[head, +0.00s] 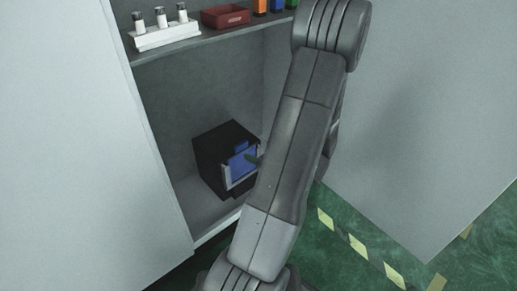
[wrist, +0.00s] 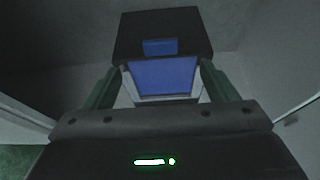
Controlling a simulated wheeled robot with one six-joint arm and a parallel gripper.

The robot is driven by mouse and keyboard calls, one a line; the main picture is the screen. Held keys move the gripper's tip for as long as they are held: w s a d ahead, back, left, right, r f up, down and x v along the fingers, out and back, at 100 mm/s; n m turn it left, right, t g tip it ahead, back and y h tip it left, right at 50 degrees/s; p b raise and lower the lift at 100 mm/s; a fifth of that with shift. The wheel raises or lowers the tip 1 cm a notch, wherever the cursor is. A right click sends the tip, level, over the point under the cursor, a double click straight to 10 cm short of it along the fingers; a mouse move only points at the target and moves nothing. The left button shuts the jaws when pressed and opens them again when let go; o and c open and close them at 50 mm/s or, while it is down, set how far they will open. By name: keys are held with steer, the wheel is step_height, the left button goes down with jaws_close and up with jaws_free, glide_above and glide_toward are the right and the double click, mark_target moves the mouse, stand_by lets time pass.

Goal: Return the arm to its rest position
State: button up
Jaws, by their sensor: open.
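My arm (head: 285,140) reaches across the head view toward the lower compartment of an open cabinet. My gripper (wrist: 157,70) is open in the wrist view, its two green-grey fingers standing apart with nothing between them that I can see held. Beyond the fingers is a black box (wrist: 130,38) with a blue, pale-framed front. The same black box (head: 212,152) sits on the cabinet's lower floor in the head view. One fingertip shows before its blue front there; the rest of the gripper is hidden behind my arm. I cannot tell whether the fingers touch the box.
The cabinet shelf (head: 190,47) above carries a white rack (head: 166,37) with three small vials, a red tray (head: 225,16) and several coloured items. Cabinet doors stand open at left (head: 90,150) and right (head: 420,120).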

mark_target(241, 143)
steer(key=shift+f, duration=0.1)
steer(key=b+x, duration=0.4)
steer(key=x, duration=0.9)
steer(key=shift+w+a+f, duration=0.15)
steer(key=shift+w, duration=0.05)
steer(key=shift+w+r+p, duration=0.1)
steer(key=shift+r+p, duration=0.25)
steer(key=shift+r, duration=0.1)
steer(key=shift+f, duration=0.15)
steer(key=shift+f+b, duration=0.2)
steer(key=shift+b, duration=0.1)
steer(key=p+v, duration=0.4)
steer(key=v, duration=1)
steer(key=b+x, duration=0.4)
steer(key=x, duration=1)
steer(key=shift+w+a, duration=0.15)
steer(key=shift+a, duration=0.05)
step_height(241, 143, up, 6)
steer(key=p, duration=0.6)
steer(key=shift+r, duration=0.2)
steer(key=shift+s+d, duration=0.1)
steer(key=shift+s, duration=0.1)
